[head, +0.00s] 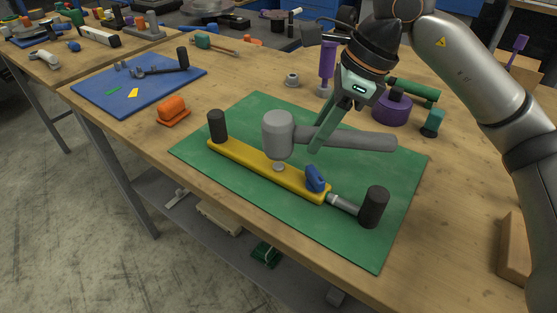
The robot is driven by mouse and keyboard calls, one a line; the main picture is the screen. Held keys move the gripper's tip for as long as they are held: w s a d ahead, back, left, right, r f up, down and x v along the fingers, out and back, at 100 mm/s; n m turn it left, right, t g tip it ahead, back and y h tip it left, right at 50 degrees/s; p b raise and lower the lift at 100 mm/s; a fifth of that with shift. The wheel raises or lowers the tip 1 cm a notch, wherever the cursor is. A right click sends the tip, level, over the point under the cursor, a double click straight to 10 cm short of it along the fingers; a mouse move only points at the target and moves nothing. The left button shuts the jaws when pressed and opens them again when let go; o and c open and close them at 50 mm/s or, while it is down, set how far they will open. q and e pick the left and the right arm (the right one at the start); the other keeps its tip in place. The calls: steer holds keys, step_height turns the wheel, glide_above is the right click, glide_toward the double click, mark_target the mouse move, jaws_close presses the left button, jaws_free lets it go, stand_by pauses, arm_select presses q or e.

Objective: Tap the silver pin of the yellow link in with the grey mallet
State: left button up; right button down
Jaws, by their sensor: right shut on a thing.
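The yellow link (240,163) lies on the green mat (300,223). A silver pin (279,167) sits in its middle, its head showing at the top surface. My right gripper (316,150) is shut on the handle of the grey mallet (365,140). The mallet's head (278,135) is just above the silver pin in the picture; I cannot tell the exact gap. A blue part (316,178) is on the link's right end, where a silver rod joins a black cylinder (373,207). Another black cylinder (217,126) stands at the left end. My left gripper is not in view.
An orange block (173,110) and a blue mat (140,84) with small tools lie to the left. A purple round part (391,108), a green cylinder and a teal piece (433,123) stand behind on the right. The table's front edge runs close below the green mat.

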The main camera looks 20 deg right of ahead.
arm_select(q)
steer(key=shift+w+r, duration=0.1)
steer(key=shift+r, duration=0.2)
arm_select(e)
steer(key=shift+r, duration=0.25)
steer(key=shift+f+b, duration=0.45)
step_height(320, 180, down, 2)
steer(key=shift+f+b, duration=0.1)
steer(key=shift+b, duration=0.85)
steer(key=shift+f, duration=0.3)
arm_select(q)
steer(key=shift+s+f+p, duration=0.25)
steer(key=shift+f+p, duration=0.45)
steer(key=shift+p, duration=0.2)
arm_select(e)
steer(key=shift+r, duration=1.3)
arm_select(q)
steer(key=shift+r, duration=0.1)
arm_select(e)
steer(key=shift+r, duration=0.1)
steer(key=shift+r+p, duration=0.5)
steer(key=shift+r, duration=0.05)
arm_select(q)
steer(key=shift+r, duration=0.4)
